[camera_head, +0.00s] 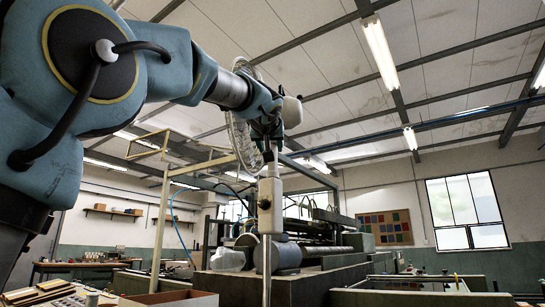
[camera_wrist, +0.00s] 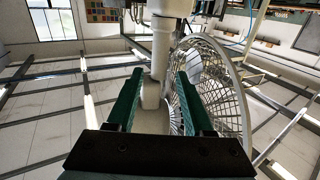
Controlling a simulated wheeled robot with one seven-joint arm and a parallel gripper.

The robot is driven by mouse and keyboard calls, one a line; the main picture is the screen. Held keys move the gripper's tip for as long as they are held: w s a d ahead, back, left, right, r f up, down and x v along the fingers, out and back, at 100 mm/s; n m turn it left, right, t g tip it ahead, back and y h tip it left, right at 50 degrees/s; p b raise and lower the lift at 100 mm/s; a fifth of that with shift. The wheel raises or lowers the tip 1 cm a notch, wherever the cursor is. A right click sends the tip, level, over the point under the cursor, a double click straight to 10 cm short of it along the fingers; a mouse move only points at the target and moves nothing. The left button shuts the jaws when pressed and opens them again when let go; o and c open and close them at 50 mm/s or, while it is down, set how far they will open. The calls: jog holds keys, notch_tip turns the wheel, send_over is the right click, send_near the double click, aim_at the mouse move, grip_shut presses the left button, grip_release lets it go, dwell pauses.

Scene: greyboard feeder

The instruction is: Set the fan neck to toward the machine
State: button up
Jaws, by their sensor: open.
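The fan stands in front of me on a thin pole (camera_head: 266,270) with a white control box (camera_head: 270,206). Its round wire cage (camera_head: 243,130) is partly hidden behind my arm in the head view. My gripper (camera_head: 269,150) is at the top of the fan, just above the control box. In the wrist view, my gripper (camera_wrist: 159,74) is open with two green fingers. The white fan neck (camera_wrist: 151,92) shows in the gap between them; I cannot tell whether either finger touches it. The cage (camera_wrist: 215,85) lies right of the neck, close beside the right finger.
A large dark machine (camera_head: 330,255) with rollers stands behind the fan. A yellow frame (camera_head: 160,225) rises to the left of the pole. A cluttered workbench (camera_head: 70,293) is at lower left, and a low bench (camera_head: 420,297) at lower right.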

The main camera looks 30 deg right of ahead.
jog(key=shift+p+x, duration=3.6)
jog(key=shift+x, duration=0.9)
jog(key=shift+c, duration=0.2)
grip_shut()
